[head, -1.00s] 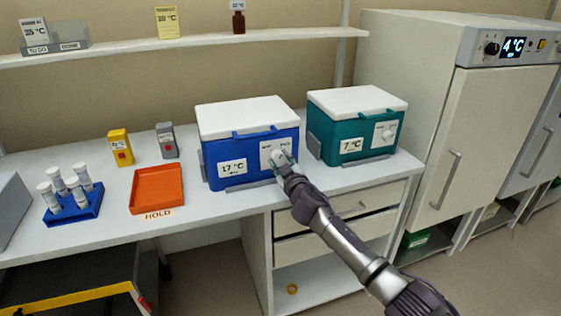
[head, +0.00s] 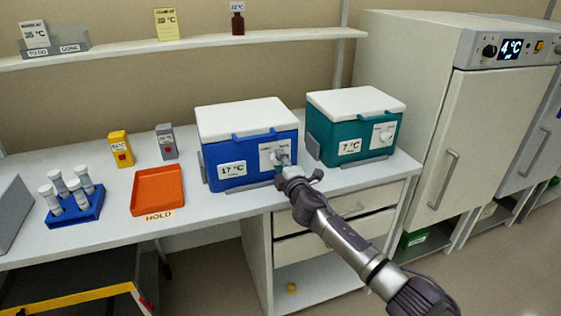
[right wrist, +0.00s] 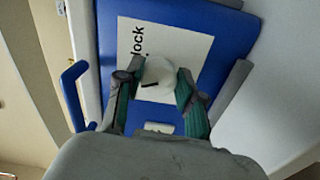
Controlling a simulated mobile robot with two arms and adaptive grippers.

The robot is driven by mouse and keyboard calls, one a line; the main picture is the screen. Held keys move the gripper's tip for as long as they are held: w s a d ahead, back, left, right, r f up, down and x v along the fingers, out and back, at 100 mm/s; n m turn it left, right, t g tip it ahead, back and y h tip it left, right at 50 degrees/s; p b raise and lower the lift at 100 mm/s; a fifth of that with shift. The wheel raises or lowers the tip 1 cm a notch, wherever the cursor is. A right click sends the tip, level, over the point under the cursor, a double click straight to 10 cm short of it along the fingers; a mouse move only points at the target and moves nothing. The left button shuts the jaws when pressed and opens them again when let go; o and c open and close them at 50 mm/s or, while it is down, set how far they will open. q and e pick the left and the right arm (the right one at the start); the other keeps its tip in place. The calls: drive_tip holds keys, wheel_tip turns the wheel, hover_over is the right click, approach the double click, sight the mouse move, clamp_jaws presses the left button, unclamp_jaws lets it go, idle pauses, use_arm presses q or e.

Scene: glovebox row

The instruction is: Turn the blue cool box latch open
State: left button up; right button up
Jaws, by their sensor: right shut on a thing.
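The blue cool box (head: 234,152) with a white lid stands on the bench and reads 17 °C. Its latch is a white round knob with a dark mark on a white plate on the front. In the right wrist view the knob (right wrist: 158,74) sits between the two fingers of my right gripper (right wrist: 157,85), which is shut on it. Part of a word, "lock", shows on the plate (right wrist: 190,50). In the head view my right gripper (head: 283,160) covers part of the knob. My left gripper is not in view.
A teal cool box (head: 342,135) reading 7 °C stands close at the right. An orange tray (head: 157,188) and a blue tube rack (head: 85,212) are at the left. A tall white cabinet (head: 470,140) stands beyond the bench's right end.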

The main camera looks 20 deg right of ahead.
drive_tip(key=shift+n+p, duration=0.35)
drive_tip(key=shift+n, duration=1.65)
drive_tip(key=o, duration=1.1)
drive_tip(key=shift+o, duration=0.2)
drive_tip(key=s, duration=1.2)
drive_tip(key=shift+d, duration=0.2)
